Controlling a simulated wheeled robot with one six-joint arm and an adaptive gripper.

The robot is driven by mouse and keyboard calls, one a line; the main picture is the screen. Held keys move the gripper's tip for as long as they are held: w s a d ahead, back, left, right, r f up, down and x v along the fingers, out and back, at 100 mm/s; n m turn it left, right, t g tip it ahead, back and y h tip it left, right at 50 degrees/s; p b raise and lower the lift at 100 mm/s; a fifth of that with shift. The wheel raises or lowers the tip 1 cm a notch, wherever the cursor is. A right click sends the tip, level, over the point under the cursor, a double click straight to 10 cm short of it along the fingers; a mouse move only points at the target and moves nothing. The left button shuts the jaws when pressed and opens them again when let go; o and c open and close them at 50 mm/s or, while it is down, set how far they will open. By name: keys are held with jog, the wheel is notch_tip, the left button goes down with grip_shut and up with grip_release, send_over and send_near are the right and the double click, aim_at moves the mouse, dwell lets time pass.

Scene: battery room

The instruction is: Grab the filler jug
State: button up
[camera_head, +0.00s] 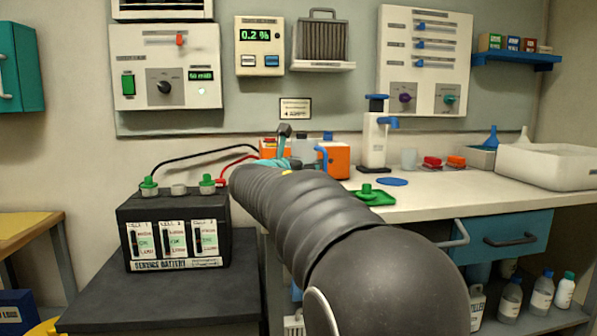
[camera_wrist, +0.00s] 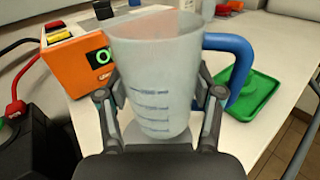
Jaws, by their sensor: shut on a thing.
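The filler jug (camera_wrist: 155,62) is a translucent, pale cup with blue level marks and a blue handle on its right side. In the wrist view it stands upright between the fingers of my gripper (camera_wrist: 160,98), which are shut on its sides. Its handle points right, clear of the fingers. In the head view my arm hides most of the jug; part of its blue handle (camera_head: 321,158) shows beside an orange box. I cannot tell whether the jug's base touches the bench.
The orange meter box (camera_wrist: 80,62) stands close left of the jug. A green tray (camera_wrist: 250,95) lies to the right. The service battery (camera_head: 175,232) with cables is left of my arm. A white basin (camera_head: 550,165) is at the bench's right end.

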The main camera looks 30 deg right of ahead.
jog(key=s+d+r, duration=0.6)
jog(key=s, duration=0.1)
jog(key=shift+s+d+p, duration=0.3)
jog(key=shift+d, duration=0.1)
dwell(0.3)
